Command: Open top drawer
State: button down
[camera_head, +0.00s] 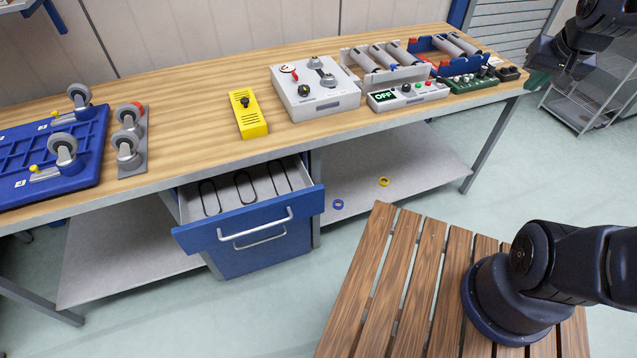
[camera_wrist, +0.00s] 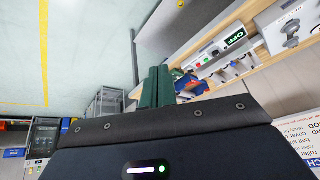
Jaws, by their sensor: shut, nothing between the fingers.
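The blue top drawer (camera_head: 250,222) of the cabinet under the workbench stands pulled out, with its inside showing. Several dark looped items (camera_head: 245,186) lie in it. Its silver bar handle (camera_head: 255,225) is on the front face. Below it is a closed blue drawer (camera_head: 262,248) with a similar handle. My gripper (camera_wrist: 158,74) shows in the wrist view, its green fingers together and empty. In the head view my arm's end is at the upper right edge, far from the drawer and apart from its handle.
The wooden workbench (camera_head: 190,130) carries a blue tray (camera_head: 30,160), metal casters, a yellow box (camera_head: 248,113), a grey control box (camera_head: 314,90) and racks of rollers. My arm's base stands on a slatted wooden platform (camera_head: 395,270) at right. Floor in front of the drawers is clear.

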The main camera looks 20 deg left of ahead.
jog(key=w+a+f+n+g+h, duration=0.15)
jog(key=a+f, duration=0.25)
jog(key=a, duration=0.5)
jog(key=w+a+f+n+g, duration=0.2)
jog(key=a+f+g, duration=0.15)
jog(key=a, duration=0.55)
jog(key=w+a+f+n+g, duration=0.15)
jog(key=a+f, duration=0.25)
jog(key=a, duration=0.5)
jog(key=s+a+f+n+g+h, duration=0.1)
jog(key=s+a+f+h, duration=0.1)
jog(key=s+a+f, duration=0.7)
jog(key=s+a+f+n+g+h, duration=0.15)
jog(key=s+a+f, duration=0.35)
jog(key=a+f, duration=0.8)
jog(key=x, duration=1)
jog(key=shift+w+f+t, duration=0.3)
jog(key=shift+w, duration=0.05)
jog(key=shift+d, duration=0.15)
